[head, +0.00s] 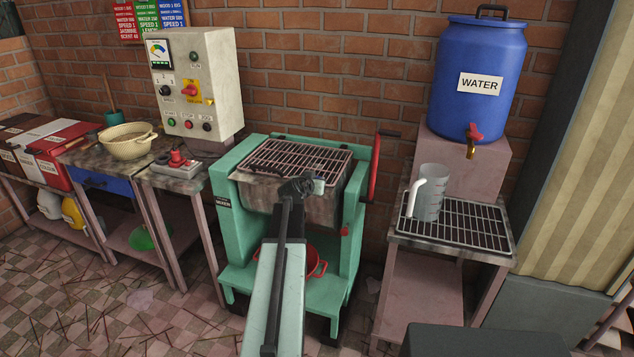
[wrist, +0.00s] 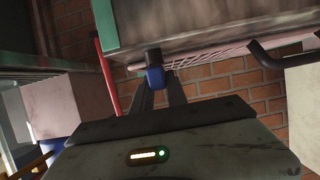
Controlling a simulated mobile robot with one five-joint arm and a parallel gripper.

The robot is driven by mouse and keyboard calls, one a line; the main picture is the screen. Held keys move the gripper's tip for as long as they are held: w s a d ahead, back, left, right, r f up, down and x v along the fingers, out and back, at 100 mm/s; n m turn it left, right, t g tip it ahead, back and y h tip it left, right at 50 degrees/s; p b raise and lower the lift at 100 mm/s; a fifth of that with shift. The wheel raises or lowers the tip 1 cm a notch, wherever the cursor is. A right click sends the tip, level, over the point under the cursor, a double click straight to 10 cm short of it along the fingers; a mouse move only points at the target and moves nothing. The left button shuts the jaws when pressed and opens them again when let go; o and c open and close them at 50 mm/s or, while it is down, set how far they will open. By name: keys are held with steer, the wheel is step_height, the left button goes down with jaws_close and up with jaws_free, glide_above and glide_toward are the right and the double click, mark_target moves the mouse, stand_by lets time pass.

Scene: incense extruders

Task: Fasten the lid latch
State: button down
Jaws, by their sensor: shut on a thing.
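The teal mixer (head: 228,208) stands against the brick wall, and its metal tub (head: 262,193) also shows at the top of the wrist view (wrist: 220,22). The barred grid lid (head: 295,158) lies over the tub; its bars show in the wrist view (wrist: 225,52). My gripper (head: 306,185) is at the tub's front upper edge. In the wrist view my gripper (wrist: 159,82) is shut on a small blue piece with a dark top, which looks like the lid latch (wrist: 154,74). My arm hides part of the tub front. I cannot tell whether the latch is engaged.
A red crank handle (head: 375,168) stands at the mixer's right side. A control box (head: 196,85) is to the left. A side table with a clear jug (head: 430,195) and blue water barrel (head: 478,65) stands to the right. A red bowl (head: 316,264) sits below.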

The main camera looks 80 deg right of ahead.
steer(key=shift+d, duration=0.1)
steer(key=c, duration=1.3)
jaws_free()
steer(key=p+v, duration=0.3)
steer(key=v, duration=0.5)
